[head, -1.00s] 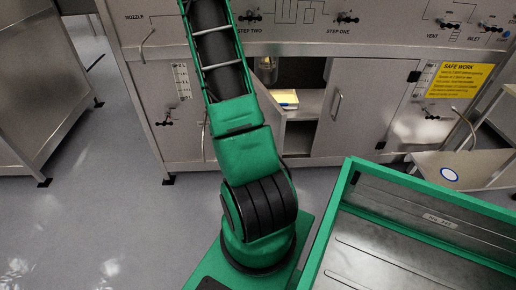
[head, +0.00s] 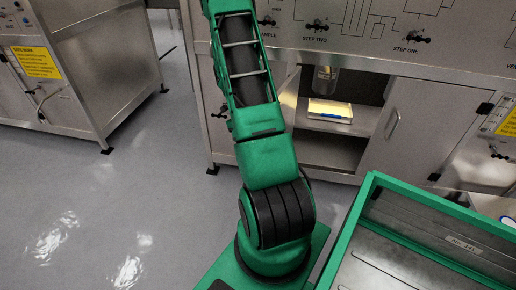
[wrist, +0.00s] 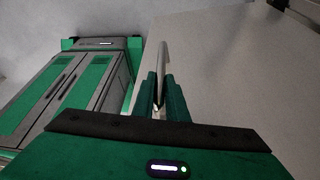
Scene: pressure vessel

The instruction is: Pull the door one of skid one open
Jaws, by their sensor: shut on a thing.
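Skid one is the steel cabinet (head: 440,58) with a line diagram on its upper panel. Its lower compartment (head: 345,148) stands open behind my arm. A narrow part of the left door (head: 289,97) shows, swung outward; my arm hides the rest. The right door (head: 400,130), with its own bar handle (head: 392,123), looks shut. In the wrist view, my gripper (wrist: 161,100) is shut on a slim metal handle (wrist: 162,62). A pale flat panel (wrist: 225,70), apparently the door's face, fills the right side. My gripper does not show in the head view.
A second steel cabinet (head: 90,75) stands at the left. The grey floor (head: 120,210) between is clear. A green-rimmed tray (head: 400,240) is at the lower right.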

